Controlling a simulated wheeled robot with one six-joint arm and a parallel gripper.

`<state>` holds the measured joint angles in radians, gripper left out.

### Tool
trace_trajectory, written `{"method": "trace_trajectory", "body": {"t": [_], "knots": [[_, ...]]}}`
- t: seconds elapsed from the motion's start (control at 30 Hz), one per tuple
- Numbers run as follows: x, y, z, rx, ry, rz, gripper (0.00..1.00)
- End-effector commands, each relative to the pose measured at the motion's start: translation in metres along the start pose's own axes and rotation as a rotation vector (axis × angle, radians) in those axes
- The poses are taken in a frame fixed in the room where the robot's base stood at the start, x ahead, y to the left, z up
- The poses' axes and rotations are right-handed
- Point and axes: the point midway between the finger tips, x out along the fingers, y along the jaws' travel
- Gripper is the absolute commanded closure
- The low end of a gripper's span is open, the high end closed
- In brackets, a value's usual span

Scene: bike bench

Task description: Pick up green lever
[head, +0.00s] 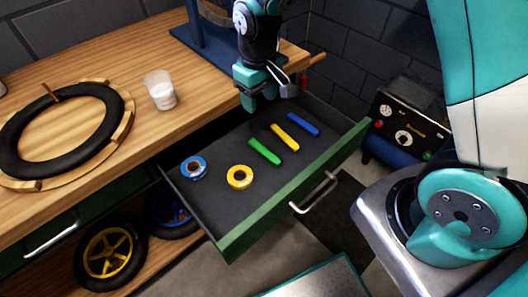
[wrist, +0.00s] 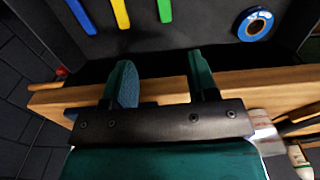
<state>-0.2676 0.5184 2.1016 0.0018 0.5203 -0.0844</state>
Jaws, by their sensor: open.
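The green lever (head: 265,152) lies flat in the open drawer, left of the yellow lever (head: 285,137) and the blue lever (head: 302,124). In the wrist view one end of the green lever (wrist: 165,10) shows at the top edge, beyond and between my fingertips; the rest is cut off. My gripper (head: 262,96) is above the back part of the drawer, near the bench edge, apart from the levers. In the wrist view my gripper (wrist: 160,85) is open and empty, with the bench edge below it.
The drawer (head: 300,175) also holds a blue tape roll (head: 194,168) and a yellow tape roll (head: 240,177). On the wooden bench (head: 110,55) are a black tire (head: 22,160) on a wooden ring and a white cup (head: 160,90). A compressor (head: 398,130) stands right of the drawer.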

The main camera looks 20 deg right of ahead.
Motion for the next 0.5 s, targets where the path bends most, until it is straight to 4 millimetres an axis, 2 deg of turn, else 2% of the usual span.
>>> {"method": "trace_trajectory", "body": {"t": [0.3,0.5], "knots": [[0.072,0.001,0.003,0.002,-0.007,-0.001,0.47],[0.102,0.0,0.002,0.002,-0.003,-0.002,0.47]]}}
